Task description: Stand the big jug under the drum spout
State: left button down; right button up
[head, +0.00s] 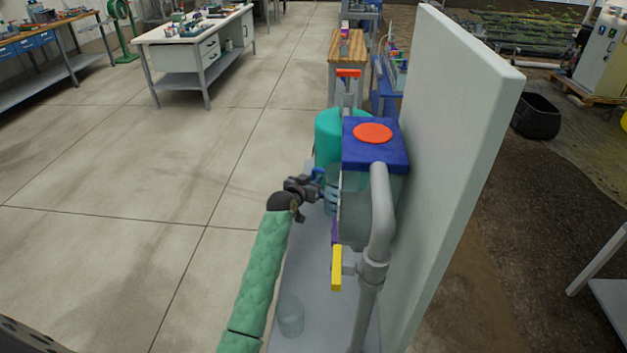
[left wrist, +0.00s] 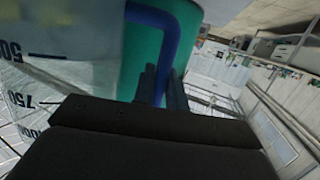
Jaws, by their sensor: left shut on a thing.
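The big jug (head: 331,198) is clear with dark graduation marks and a blue handle. In the head view it is partly hidden behind the blue-lidded tank. In the left wrist view its marked wall (left wrist: 35,75) fills the left side, and its blue handle (left wrist: 172,35) runs down to the fingers. My left gripper (head: 314,184) is shut on this handle. The teal drum (head: 327,135) stands just behind the jug; teal also shows behind the handle in the wrist view. I cannot make out the drum spout, nor whether the jug's base touches anything. My right gripper is out of view.
A tank with a blue lid (head: 400,157) and orange cap stands close right, before a tall pale panel (head: 455,130). A grey pipe (head: 381,215) and yellow lever (head: 336,268) are nearby. A small clear beaker (head: 291,316) stands on the grey base. The floor left is clear.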

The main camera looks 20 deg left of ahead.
pick_arm(q)
jog(key=shift+f, duration=0.2)
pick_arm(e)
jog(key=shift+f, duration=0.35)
pick_arm(q)
jog(key=shift+f, duration=0.1)
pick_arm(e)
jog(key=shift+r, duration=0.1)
pick_arm(q)
jog(key=c, duration=1.6)
grip_release()
jog(key=shift+f, duration=0.1)
jog(key=shift+c, duration=0.2)
jog(key=shift+o, duration=1)
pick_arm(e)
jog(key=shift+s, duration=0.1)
